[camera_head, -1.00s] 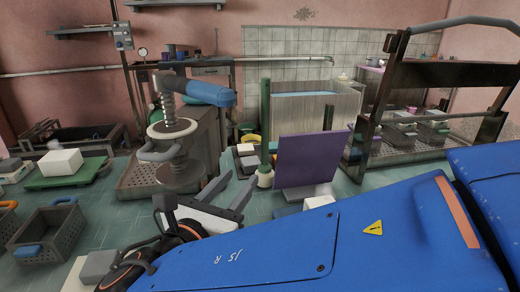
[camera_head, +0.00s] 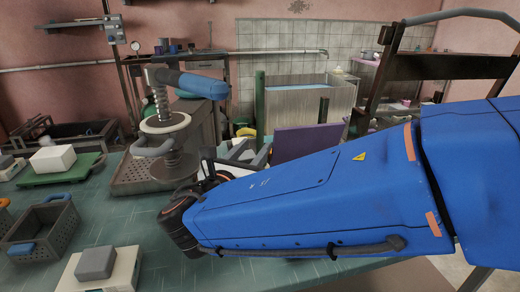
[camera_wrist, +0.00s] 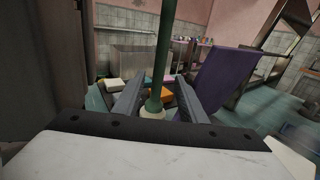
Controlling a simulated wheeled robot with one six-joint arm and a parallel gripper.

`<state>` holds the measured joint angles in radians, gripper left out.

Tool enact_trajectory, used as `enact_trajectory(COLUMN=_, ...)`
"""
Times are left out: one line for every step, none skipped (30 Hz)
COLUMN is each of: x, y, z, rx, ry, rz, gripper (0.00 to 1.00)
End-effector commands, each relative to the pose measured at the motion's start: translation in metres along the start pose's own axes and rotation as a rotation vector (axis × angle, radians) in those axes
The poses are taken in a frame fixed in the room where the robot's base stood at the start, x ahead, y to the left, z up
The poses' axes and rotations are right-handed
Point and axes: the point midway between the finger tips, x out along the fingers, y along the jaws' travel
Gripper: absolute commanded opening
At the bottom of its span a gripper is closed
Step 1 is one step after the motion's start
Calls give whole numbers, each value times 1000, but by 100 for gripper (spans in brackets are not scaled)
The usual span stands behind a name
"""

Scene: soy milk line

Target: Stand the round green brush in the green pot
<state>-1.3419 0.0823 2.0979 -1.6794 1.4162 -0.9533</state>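A tall green pole (camera_head: 260,97) stands upright behind my gripper in the head view. In the wrist view the pole (camera_wrist: 163,58) has a cream foot (camera_wrist: 152,111) and appears between my two fingers. I cannot tell whether it is a fixed post or the brush. My gripper (camera_head: 249,152) is open, its fingers also flanking the pole in the wrist view (camera_wrist: 158,98). I see no contact, and the depth between them is unclear. No brush head is clearly visible.
A purple panel (camera_head: 306,141) stands upright just right of the pole. A press (camera_head: 165,123) stands to the left. A grey crate (camera_head: 45,230) and a white box (camera_head: 53,158) on a green board are farther left. A metal rack (camera_head: 430,65) stands right.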

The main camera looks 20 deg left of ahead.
Motion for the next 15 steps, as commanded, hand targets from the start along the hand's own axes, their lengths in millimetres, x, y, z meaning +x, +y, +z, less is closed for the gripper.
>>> enact_trajectory(x=2, y=0, z=0, rx=0, ry=0, rz=0, gripper=38)
enact_trajectory(x=2, y=0, z=0, rx=0, ry=0, rz=0, gripper=38)
enact_trajectory(x=3, y=0, z=0, rx=0, ry=0, rz=1, gripper=38)
enact_trajectory(x=4, y=0, z=0, rx=0, ry=0, rz=1, gripper=38)
enact_trajectory(x=6, y=1, z=0, rx=0, ry=0, rz=1, gripper=38)
enact_trajectory(x=8, y=1, z=0, rx=0, ry=0, rz=0, gripper=38)
enact_trajectory(x=11, y=1, z=0, rx=0, ry=0, rz=0, gripper=38)
enact_trajectory(x=14, y=1, z=0, rx=0, ry=-1, rz=-1, gripper=38)
enact_trajectory(x=19, y=1, z=-1, rx=-1, ry=-1, rz=-2, gripper=38)
enact_trajectory(x=23, y=1, z=-1, rx=0, ry=-1, rz=-2, gripper=38)
enact_trajectory(x=27, y=2, z=-1, rx=0, ry=0, rz=-2, gripper=38)
enact_trajectory(x=33, y=2, z=-1, rx=0, ry=0, rz=-2, gripper=38)
enact_trajectory(x=37, y=2, z=-1, rx=1, ry=0, rz=-3, gripper=38)
enact_trajectory(x=41, y=2, z=-1, rx=1, ry=-1, rz=-2, gripper=38)
enact_trajectory(x=46, y=2, z=-1, rx=1, ry=-1, rz=-1, gripper=38)
